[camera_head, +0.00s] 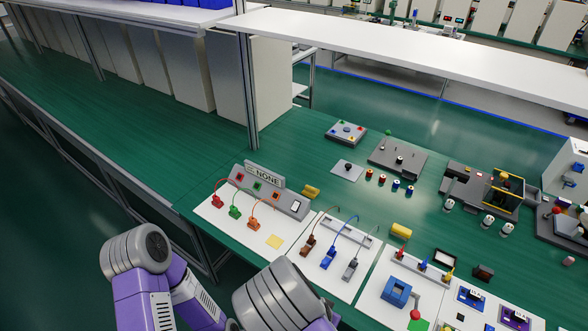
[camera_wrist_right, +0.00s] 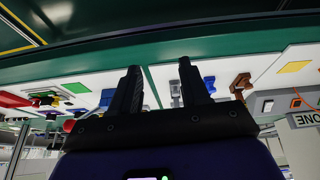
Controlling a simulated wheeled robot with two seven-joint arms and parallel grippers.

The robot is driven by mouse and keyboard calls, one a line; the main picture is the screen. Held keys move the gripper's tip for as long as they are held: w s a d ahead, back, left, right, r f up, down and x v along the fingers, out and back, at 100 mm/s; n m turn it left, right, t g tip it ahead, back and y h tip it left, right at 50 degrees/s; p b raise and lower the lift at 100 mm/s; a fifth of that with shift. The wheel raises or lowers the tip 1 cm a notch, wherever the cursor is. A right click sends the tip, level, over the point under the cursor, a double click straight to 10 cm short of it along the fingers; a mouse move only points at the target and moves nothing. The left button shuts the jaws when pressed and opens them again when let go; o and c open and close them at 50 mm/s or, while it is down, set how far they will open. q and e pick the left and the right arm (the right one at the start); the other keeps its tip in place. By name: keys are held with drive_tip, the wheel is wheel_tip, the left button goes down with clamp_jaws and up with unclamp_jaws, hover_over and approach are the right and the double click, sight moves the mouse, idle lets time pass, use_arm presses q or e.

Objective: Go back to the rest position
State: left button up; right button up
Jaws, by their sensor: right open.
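My right gripper (camera_wrist_right: 159,66) shows in the right wrist view with its two black fingers spread apart. Nothing is between the fingers. The wrist picture is upside down, and the fingers stand in front of the green table edge and the white boards, with no clear contact. In the head view, grey joints and purple links of my arms show at the bottom. Neither gripper shows there, and my left gripper is out of view.
A white shelf (camera_head: 420,52) overhangs behind. Open floor (camera_head: 50,240) lies at left.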

use_arm(q)
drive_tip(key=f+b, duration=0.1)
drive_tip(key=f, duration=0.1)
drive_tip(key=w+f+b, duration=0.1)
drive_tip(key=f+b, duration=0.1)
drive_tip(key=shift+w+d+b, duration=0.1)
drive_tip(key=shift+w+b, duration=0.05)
drive_tip(key=shift+b, duration=0.15)
use_arm(e)
drive_tip(key=s+f+n+g+y, duration=0.3)
drive_tip(key=s+f+y, duration=0.4)
drive_tip(key=f, duration=0.3)
drive_tip(key=shift+d+f+n, duration=0.3)
drive_tip(key=shift+f+n, duration=0.1)
drive_tip(key=shift+s, duration=0.1)
